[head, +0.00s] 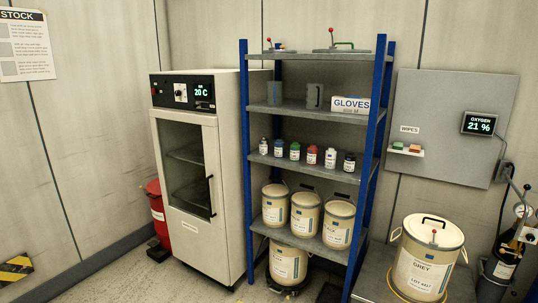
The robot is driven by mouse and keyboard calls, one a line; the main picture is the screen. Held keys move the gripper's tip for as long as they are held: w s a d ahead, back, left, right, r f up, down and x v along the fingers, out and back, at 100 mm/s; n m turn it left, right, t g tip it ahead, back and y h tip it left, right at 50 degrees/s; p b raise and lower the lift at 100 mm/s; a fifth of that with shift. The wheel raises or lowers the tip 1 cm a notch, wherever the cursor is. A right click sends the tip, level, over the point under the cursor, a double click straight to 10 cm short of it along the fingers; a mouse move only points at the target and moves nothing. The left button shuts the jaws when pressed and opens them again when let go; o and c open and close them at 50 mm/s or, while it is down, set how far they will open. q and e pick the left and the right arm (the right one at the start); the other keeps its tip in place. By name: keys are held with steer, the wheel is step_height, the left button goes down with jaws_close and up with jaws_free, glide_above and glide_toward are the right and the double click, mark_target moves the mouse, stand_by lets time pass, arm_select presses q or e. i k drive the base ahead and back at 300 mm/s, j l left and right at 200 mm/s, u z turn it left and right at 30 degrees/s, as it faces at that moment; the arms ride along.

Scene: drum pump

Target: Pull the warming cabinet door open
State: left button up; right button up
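The warming cabinet (231,150) is a tall cream box standing left of the middle of the head view. Its door (190,225) has a dark glass window with wire shelves behind it, and it looks closed. A black vertical bar handle (211,196) sits at the right side of the door. The control panel (183,92) above the door has a white dial and a display reading 20 C. Neither of my grippers shows in this view.
A blue-post shelf rack (308,115) with bottles and pails stands close to the cabinet's right. A red container (158,213) stands at its left. A large pail (426,260) marked GREY stands at the lower right. Floor (120,280) in front of the cabinet looks clear.

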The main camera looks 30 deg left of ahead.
mark_target(201, 243)
steer(key=j+u, duration=0.1)
steer(key=j, duration=0.45)
steer(key=i+j+u, duration=0.15)
steer(key=j, duration=0.45)
steer(key=i+j+u, duration=0.1)
steer(key=j, duration=0.45)
